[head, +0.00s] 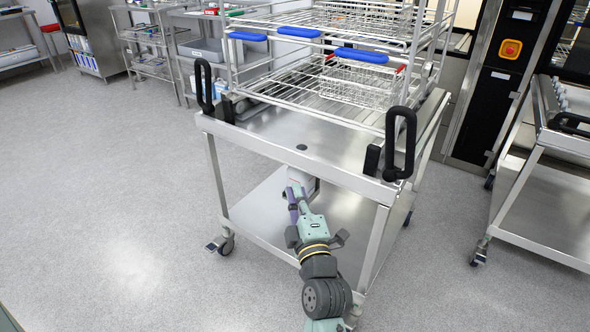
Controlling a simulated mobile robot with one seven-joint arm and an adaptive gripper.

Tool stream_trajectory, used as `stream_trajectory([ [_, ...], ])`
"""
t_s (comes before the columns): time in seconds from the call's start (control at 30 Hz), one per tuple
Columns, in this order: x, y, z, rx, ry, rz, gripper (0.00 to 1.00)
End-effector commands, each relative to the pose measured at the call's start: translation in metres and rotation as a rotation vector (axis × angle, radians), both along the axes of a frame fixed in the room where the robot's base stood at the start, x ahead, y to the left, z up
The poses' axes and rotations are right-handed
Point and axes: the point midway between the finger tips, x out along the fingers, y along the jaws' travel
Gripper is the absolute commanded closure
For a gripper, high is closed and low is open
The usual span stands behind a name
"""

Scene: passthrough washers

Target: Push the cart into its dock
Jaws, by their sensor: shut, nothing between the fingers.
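The steel cart (345,181) stands in the middle of the head view, with two black upright handles on its near edge and a lower shelf. It carries a wire rack (300,84) with blue-capped bars and baskets. My arm reaches in from the bottom, and my gripper (300,188) is at the cart's near side, below the top deck. The gripper is shut and empty; its fingertips are small and partly hidden, so I cannot tell whether they touch the cart. No dock is clearly visible; the cart and rack hide part of the machine front behind them.
A black machine panel (497,90) with a yellow and red stop button stands behind the cart at right. A second steel cart (545,205) stands at the right edge. Steel shelving (150,40) lines the back left. The grey floor at left is clear.

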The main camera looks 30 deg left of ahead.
Motion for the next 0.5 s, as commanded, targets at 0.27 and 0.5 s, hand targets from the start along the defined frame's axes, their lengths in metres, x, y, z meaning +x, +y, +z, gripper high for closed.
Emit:
stream_trajectory([
  [0.27,0.008,-0.035,-0.071,-0.261,-0.002,-0.057,1.00],
  [0.5,0.032,-0.014,-0.068,-0.265,-0.006,-0.056,1.00],
])
